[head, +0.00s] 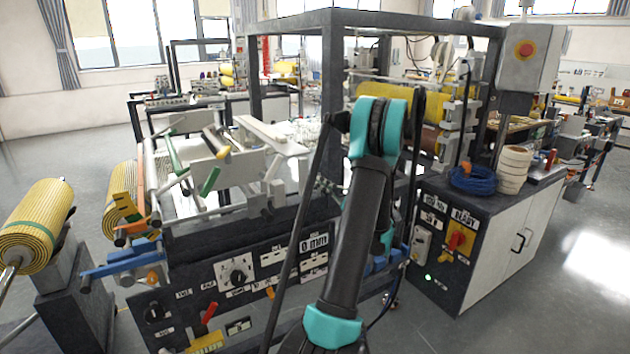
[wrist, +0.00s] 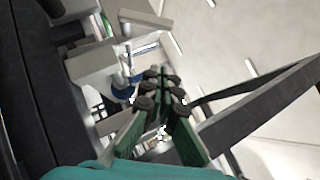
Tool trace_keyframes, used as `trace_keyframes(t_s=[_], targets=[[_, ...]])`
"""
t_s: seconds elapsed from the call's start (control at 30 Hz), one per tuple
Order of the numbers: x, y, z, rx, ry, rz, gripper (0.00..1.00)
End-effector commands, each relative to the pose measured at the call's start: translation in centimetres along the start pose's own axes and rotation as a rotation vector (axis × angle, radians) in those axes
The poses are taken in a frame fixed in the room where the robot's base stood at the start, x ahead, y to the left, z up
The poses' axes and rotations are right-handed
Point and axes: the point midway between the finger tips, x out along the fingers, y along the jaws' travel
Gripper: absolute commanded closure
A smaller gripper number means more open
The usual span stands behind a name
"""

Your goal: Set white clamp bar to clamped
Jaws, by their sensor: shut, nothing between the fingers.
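In the wrist view my gripper (wrist: 164,76) has green fingers that come together at the tips, shut and empty. A white block (wrist: 95,62) of the machine and a pale bar (wrist: 145,18) lie just beyond and left of the tips; a gap shows between, though contact cannot be ruled out. In the head view my gripper is hidden behind my black and teal arm. A long white bar (head: 262,132) lies slanted on the laminating machine, left of my arm; it appears to be the clamp bar. I cannot tell whether it is clamped.
The machine's dark frame (head: 245,75) stands around the work area. A green-handled lever (head: 210,181) and rollers are at its left. A control panel (head: 240,272) faces me. A dark cabinet (head: 450,275) with blue cable (head: 473,179) stands right. Floor is clear at far right.

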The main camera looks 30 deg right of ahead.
Motion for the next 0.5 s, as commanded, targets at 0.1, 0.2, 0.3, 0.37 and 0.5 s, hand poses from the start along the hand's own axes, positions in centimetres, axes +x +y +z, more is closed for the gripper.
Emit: trace_keyframes(t_s=[0.1, 0.2, 0.3, 0.37, 0.5], targets=[[2.4, 0.1, 0.1, 0.002, -0.003, 0.002, 1.0], [4.4, 0.1, 0.1, 0.002, -0.003, 0.002, 1.0], [6.4, 0.1, 0.1, 0.002, -0.003, 0.002, 1.0], [7.5, 0.1, 0.1, 0.001, -0.003, 0.002, 1.0], [9.1, 0.0, 1.4, 0.0, -0.002, 0.001, 1.0]])
